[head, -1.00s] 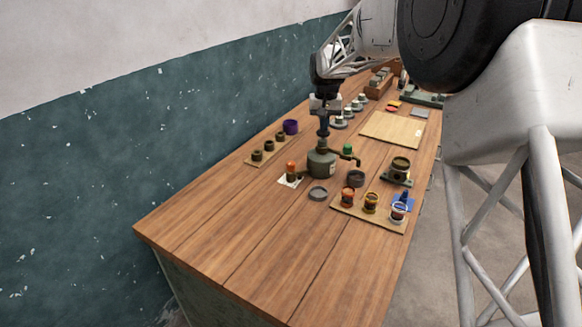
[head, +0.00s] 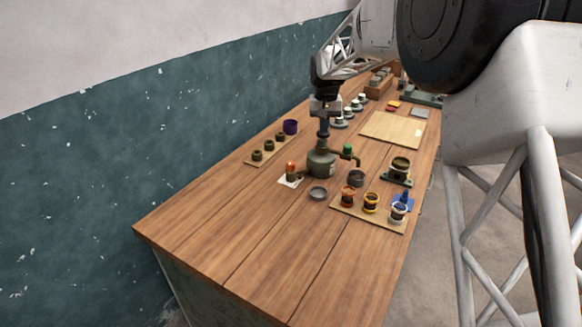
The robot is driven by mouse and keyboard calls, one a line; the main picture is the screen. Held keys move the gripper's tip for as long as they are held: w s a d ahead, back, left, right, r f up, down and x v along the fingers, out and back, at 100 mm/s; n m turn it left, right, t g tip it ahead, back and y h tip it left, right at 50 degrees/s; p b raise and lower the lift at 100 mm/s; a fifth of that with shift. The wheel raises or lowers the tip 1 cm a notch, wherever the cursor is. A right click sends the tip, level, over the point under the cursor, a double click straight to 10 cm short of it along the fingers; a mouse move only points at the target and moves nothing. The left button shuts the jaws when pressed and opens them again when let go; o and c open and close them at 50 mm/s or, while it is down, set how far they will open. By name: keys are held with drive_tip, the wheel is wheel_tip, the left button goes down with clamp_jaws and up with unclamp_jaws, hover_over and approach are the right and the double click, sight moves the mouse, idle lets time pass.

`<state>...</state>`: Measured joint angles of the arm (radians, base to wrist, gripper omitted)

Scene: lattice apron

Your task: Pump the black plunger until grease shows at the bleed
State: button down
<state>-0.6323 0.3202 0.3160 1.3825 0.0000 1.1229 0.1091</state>
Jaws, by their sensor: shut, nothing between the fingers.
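A squat grey-green pump pot (head: 321,164) stands on the wooden bench. A dark plunger (head: 323,139) rises from its top. My gripper (head: 323,129) is shut and points straight down at the plunger head; whether it touches is too small to tell. A pipe with a green cap (head: 347,149) leaves the pot on the right. An orange-topped fitting (head: 291,168) stands on a white paper at the pot's left. I cannot tell which of these is the bleed, and I see no clear grease at either.
A board (head: 363,215) with several coloured jars lies at front right. A grey dish (head: 318,193) and a dark cup (head: 356,178) sit close to the pot. A purple cup (head: 290,127) and small dark pots (head: 268,146) stand behind left. The front-left bench is clear.

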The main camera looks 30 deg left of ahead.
drive_tip(key=shift+r, duration=1.85)
drive_tip(key=shift+r, duration=3)
drive_tip(key=shift+d, duration=0.1)
